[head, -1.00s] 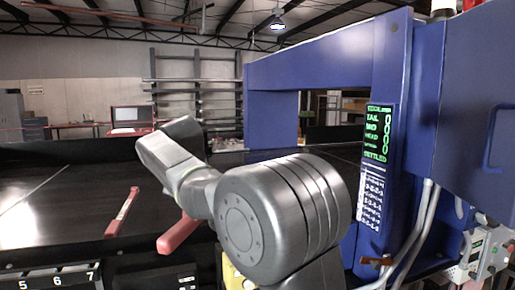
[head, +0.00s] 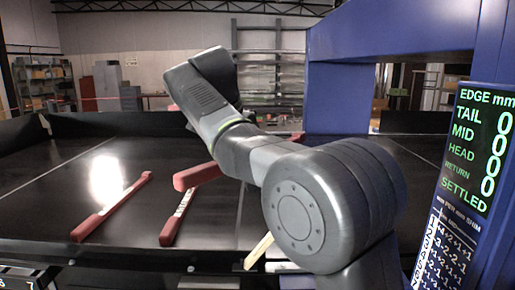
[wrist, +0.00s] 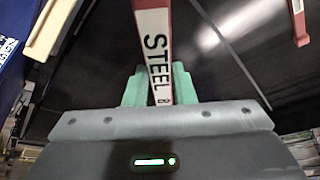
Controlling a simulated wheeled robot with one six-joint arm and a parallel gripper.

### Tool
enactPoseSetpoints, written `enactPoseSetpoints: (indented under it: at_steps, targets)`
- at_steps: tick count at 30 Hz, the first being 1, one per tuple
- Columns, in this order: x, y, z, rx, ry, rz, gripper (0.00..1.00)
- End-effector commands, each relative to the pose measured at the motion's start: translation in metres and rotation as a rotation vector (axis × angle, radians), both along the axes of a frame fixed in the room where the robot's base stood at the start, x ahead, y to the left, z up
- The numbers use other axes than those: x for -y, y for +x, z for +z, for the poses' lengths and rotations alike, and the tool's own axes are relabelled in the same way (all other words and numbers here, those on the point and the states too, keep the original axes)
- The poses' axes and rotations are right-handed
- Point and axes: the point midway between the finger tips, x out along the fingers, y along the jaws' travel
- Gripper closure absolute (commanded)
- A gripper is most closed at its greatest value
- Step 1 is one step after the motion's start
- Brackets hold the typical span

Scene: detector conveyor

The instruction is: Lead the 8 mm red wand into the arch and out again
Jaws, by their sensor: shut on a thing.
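The wand (wrist: 153,45), with a white face marked "STEEL 8" and red edges, is between the green fingers of my gripper (wrist: 158,90) in the wrist view. My gripper is shut on it. In the head view a thick red bar end (head: 196,176) shows left of my arm, above the belt; it looks like part of the held wand. My arm hides the gripper there. The blue arch (head: 395,32) spans the belt at the right, beyond my arm. The held wand is outside the opening, left of it in the head view.
Two red wands lie on the dark belt (head: 60,190), one at the left (head: 112,207) and one nearer the middle (head: 184,207). A panel (head: 478,145) on the arch's near post shows TAIL, MID and HEAD with zeros. A pale bar (head: 259,250) lies at the belt's near edge.

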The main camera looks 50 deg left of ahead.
Motion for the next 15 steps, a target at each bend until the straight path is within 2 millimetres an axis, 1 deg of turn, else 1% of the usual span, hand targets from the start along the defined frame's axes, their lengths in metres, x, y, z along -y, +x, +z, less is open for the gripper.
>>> enactPoseSetpoints:
  at_steps: [8,15]
  targets:
    - [0.014,0.017,0.001,0.001,0.001,-0.002,1.0]
    - [0.035,0.041,0.001,0.001,0.001,-0.003,1.0]
